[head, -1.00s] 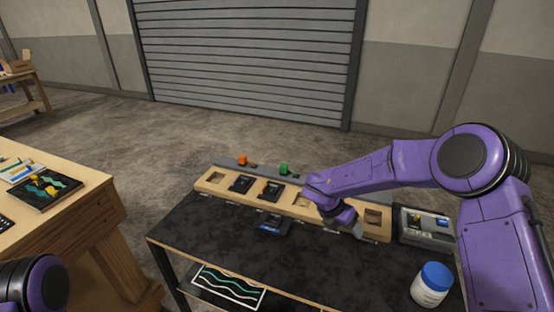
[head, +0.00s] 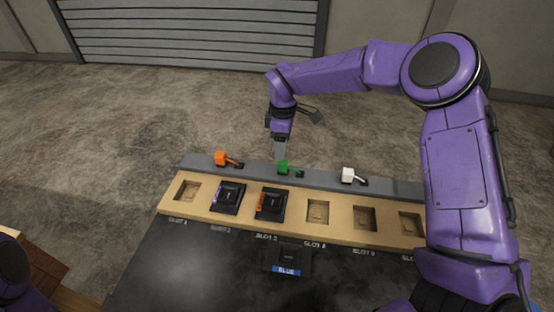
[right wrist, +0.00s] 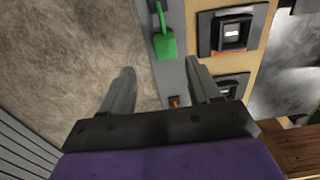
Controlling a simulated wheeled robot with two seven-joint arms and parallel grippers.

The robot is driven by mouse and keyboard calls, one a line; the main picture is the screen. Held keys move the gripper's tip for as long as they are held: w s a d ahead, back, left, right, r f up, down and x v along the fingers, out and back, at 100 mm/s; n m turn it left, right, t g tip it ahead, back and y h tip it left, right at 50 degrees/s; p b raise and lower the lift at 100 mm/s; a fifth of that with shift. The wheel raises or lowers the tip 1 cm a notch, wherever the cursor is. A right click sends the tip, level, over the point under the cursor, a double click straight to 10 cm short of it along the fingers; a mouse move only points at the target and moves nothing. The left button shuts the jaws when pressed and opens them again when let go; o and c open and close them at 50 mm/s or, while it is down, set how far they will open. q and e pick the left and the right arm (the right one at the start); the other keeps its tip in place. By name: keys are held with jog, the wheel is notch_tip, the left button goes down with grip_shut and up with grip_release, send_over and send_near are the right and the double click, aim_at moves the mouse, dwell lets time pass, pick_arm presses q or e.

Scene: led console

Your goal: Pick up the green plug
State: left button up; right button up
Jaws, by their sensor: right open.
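The green plug (head: 284,167) sits on the grey strip behind the wooden slot board, between an orange and a white plug. My right gripper (head: 280,150) is just above and behind it, pointing down. In the right wrist view, the green plug (right wrist: 165,44) lies ahead of the fingertips, between their lines and nearer the right finger. The right gripper (right wrist: 158,78) is open with nothing between its fingers. My left gripper is not in view; only a part of my left arm shows at the lower left.
The orange plug (head: 221,158) and white plug (head: 348,174) stand on the same grey strip (head: 255,168). The wooden board (head: 290,212) has several slots, two holding black modules. A module labelled BLUE (head: 287,262) lies on the black tabletop. Open floor lies behind the strip.

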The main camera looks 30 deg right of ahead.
aim_at(283, 162)
jog(key=shift+s+f+p, duration=0.4)
jog(key=shift+s+f, duration=0.05)
jog(key=shift+f, duration=0.2)
jog(key=shift+s+f+p, duration=0.4)
jog(key=shift+s+f, duration=0.05)
jog(key=shift+f, duration=0.15)
jog(key=f, duration=0.2)
jog(key=w+f+p, duration=0.1)
jog(key=f, duration=0.1)
jog(key=shift+w+f, duration=0.1)
jog(key=shift+f, duration=0.25)
jog(key=shift+s+r, duration=0.1)
jog(key=shift+s, duration=0.15)
jog(key=c, duration=0.3)
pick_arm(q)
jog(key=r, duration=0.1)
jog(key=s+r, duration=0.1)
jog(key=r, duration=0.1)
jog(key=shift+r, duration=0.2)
pick_arm(e)
jog(key=c, duration=0.8)
jog(key=shift+c, duration=0.2)
